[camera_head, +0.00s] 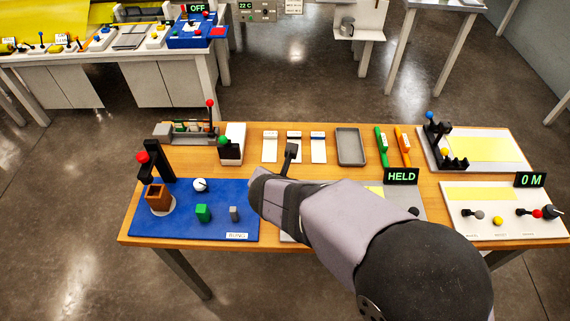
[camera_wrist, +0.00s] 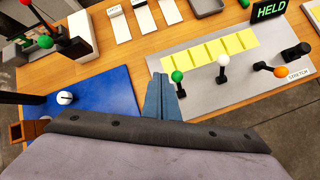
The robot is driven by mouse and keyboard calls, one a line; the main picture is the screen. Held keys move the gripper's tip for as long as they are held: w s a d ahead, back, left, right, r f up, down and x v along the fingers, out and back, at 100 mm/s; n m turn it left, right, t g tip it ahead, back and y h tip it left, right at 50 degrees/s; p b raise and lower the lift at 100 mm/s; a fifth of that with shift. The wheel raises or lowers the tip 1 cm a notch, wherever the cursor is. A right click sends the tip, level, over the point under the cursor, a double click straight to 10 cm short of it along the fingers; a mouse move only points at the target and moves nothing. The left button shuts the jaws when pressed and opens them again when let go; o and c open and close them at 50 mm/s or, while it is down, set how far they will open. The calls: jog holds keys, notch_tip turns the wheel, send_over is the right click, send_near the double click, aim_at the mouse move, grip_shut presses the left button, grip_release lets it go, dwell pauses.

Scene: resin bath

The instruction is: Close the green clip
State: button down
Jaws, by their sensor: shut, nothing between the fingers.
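The green clip (camera_head: 382,147) is a long, narrow green piece lying on the wooden table in the head view, right of the grey tray. It is too small to tell whether its jaws are open or closed. My gripper (camera_wrist: 160,80) shows in the wrist view with its blue-grey fingers together and nothing between them.
An orange clip (camera_head: 403,146) lies just right of the green one. A grey tray (camera_head: 350,159) is to its left, and a HELD sign (camera_head: 401,176) stands in front. A grey board (camera_wrist: 224,107) carries levers. The blue mat (camera_head: 175,229) holds blocks and a white ball.

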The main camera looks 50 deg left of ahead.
notch_tip(320, 180, up, 6)
jog(key=a, duration=0.2)
jog(key=shift+w+f, duration=0.15)
jog(key=shift+w, duration=0.3)
jog(key=s+d+f+m+g+h, duration=0.25)
jog(key=s+d+f+m, duration=0.2)
jog(key=d+m, duration=0.55)
jog(key=s+d+f+m+g+h, duration=0.2)
jog(key=s+d+f+m+h, duration=0.3)
jog(key=d+m, duration=0.55)
jog(key=w+d+r+m+y, duration=0.1)
jog(key=w+d+m, duration=0.2)
jog(key=d+m, duration=0.3)
jog(key=w+d+r+m+g+y, duration=0.1)
jog(key=w+d+m, duration=0.2)
jog(key=d, duration=1.1)
jog(key=w+d+r+m+y, duration=0.1)
jog(key=w+d+r+m, duration=0.1)
jog(key=d+m, duration=0.7)
jog(key=shift+w+d+m+g, duration=0.35)
jog(key=shift+w+d, duration=0.2)
jog(key=shift+d, duration=0.1)
